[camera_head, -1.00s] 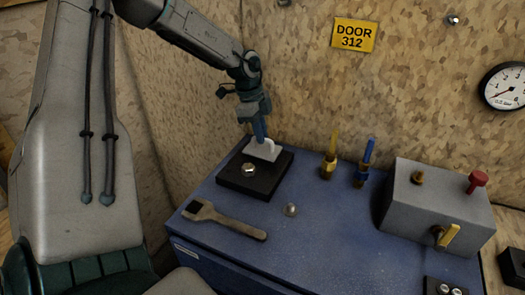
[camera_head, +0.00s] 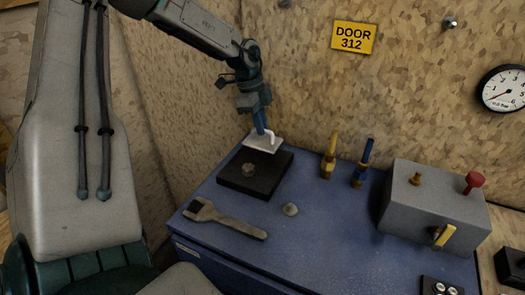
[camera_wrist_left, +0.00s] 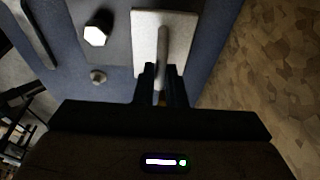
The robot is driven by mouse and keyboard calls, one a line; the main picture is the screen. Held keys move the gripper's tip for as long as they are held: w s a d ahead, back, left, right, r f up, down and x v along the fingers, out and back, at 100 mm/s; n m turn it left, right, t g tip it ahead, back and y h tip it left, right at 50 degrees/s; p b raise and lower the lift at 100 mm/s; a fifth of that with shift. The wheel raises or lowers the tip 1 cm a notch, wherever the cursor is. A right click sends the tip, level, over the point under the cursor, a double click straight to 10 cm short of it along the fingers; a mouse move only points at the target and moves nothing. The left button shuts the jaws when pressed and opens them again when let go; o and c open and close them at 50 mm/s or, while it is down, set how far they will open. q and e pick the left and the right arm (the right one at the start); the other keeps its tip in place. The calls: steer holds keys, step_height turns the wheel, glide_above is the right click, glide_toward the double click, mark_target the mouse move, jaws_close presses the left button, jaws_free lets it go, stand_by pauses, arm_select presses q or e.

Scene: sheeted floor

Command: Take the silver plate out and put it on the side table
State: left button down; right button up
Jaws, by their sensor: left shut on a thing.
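The silver plate (camera_head: 259,145) is a light square with an upright handle, over the back part of a black block (camera_head: 251,184) on the blue cabinet. My left gripper (camera_head: 262,128) is shut on the plate's handle from above. The left wrist view shows the plate (camera_wrist_left: 183,34) just past the fingers (camera_wrist_left: 162,78), with the handle between them. The plate looks slightly raised and tilted; whether its lower edge touches the block I cannot tell. My right gripper is out of view.
A hex nut (camera_head: 249,169) sits on the block. Yellow (camera_head: 329,160) and blue (camera_head: 362,165) handles and a grey box (camera_head: 430,208) stand to the right. Walls stand close behind and left.

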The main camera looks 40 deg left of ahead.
arm_select(q)
steer(key=shift+r, duration=0.15)
steer(key=shift+d+p+v, duration=0.2)
steer(key=shift+p+v, duration=0.2)
steer(key=shift+v, duration=0.55)
steer(key=shift+d+p+v, duration=0.25)
steer(key=shift+p+v, duration=0.15)
steer(key=shift+v, duration=0.6)
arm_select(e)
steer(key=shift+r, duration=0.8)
arm_select(q)
steer(key=shift+w, duration=0.15)
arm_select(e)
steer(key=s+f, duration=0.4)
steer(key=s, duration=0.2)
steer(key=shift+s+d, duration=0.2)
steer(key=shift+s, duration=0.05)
